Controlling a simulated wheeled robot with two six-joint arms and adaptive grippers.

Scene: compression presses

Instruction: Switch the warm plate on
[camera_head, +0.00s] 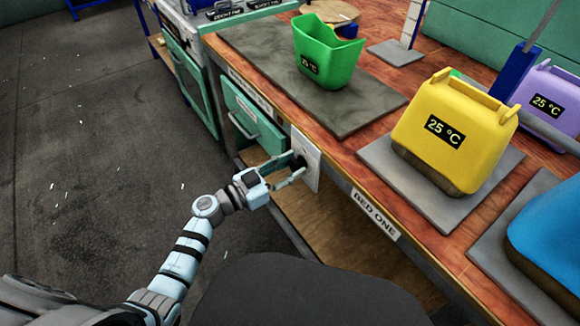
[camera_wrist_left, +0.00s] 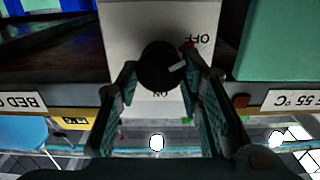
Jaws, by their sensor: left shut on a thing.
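A white switch panel (camera_head: 311,168) is on the front of the wooden bench, beside the green drawer. In the left wrist view the panel (camera_wrist_left: 118,22) carries a round black knob (camera_wrist_left: 155,66) with a pale pointer mark. The words OFF and ON appear upside down there, OFF at upper right and ON below the knob. The pointer points right and slightly up, near the OFF side. My left gripper (camera_head: 297,170) is shut on the knob, a finger on each side (camera_wrist_left: 160,75). I cannot tell which plate is the warm plate. My right gripper is not in view.
A green bin (camera_head: 328,55) stands on a dark slab (camera_head: 350,110). A yellow bag-like container (camera_head: 460,150) marked 25 °C stands on a grey plate (camera_head: 390,180), with blue and purple ones nearby. A green drawer (camera_head: 250,118) is left of the panel.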

